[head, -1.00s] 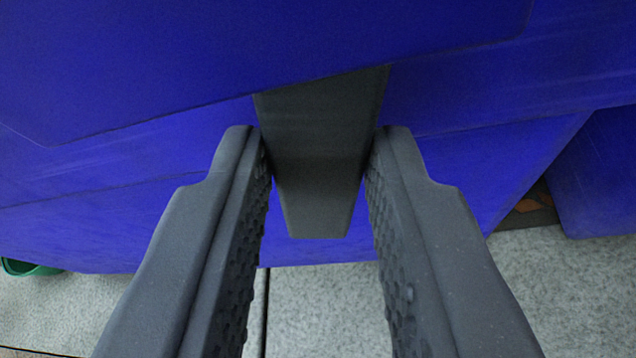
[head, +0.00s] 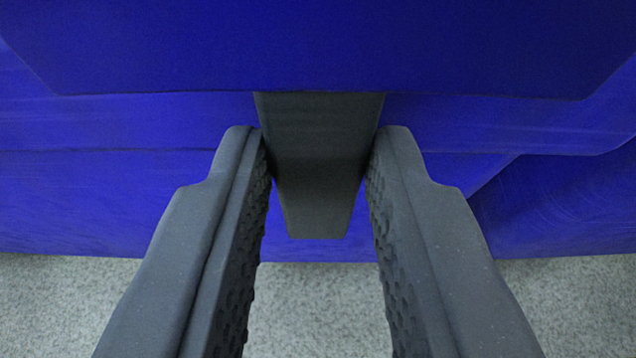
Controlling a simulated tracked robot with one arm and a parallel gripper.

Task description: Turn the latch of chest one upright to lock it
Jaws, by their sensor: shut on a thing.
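The blue chest (head: 110,200) fills the upper part of the head view, with its overhanging lid edge (head: 320,45) across the top, level in the picture. The dark grey latch (head: 318,160) comes out from under that edge at the middle and points straight down in the picture, in line with my fingers. My gripper (head: 318,150) is shut on the latch, with one fingertip on each side of it. The far end of the latch under the lid edge is hidden.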

